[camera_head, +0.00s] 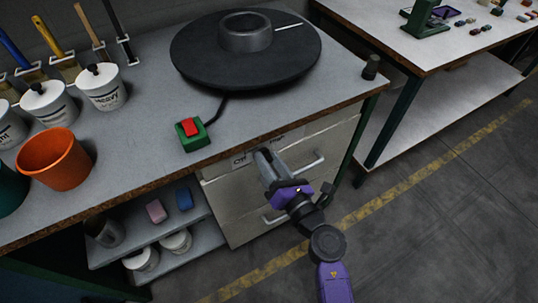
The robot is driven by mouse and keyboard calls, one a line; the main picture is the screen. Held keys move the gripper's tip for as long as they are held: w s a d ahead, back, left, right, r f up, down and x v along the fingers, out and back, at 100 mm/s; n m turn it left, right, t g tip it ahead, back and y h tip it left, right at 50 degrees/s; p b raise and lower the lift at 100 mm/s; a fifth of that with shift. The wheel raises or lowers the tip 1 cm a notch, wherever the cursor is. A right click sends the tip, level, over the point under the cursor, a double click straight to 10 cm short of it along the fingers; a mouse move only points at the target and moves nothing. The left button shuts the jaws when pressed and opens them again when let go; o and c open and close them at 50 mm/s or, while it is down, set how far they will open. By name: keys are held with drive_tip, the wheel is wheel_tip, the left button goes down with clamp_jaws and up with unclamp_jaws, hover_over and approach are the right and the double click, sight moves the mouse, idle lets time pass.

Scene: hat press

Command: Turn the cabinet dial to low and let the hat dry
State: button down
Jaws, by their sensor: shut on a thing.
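The cabinet (232,205) is a light grey unit with pull handles under the workbench. Small dark lettering, including what looks like "Off", shows along its top edge, left and right of my gripper. My gripper (263,158) is at the top of the cabinet front, just below the bench edge. Its grey fingers are shut on what appears to be the cabinet dial, which they hide. I cannot tell which setting the dial points to. No hat is clearly seen.
A black round disc with a raised hub (245,38) sits on the workbench (140,150), corded to a green box with a red switch (191,133). An orange cup (55,160) and white tubs (102,88) stand left. A second table (470,52) is right; open floor lies below.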

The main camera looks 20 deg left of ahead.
drive_tip(key=m+p, duration=0.3)
drive_tip(key=m, duration=0.1)
drive_tip(key=shift+f+m, duration=0.1)
drive_tip(key=shift+m, duration=0.3)
idle(0.4)
drive_tip(key=c, duration=0.9)
unclamp_jaws()
drive_tip(key=shift+d, duration=0.1)
drive_tip(key=shift+p+v, duration=0.7)
drive_tip(key=shift+v, duration=3.15)
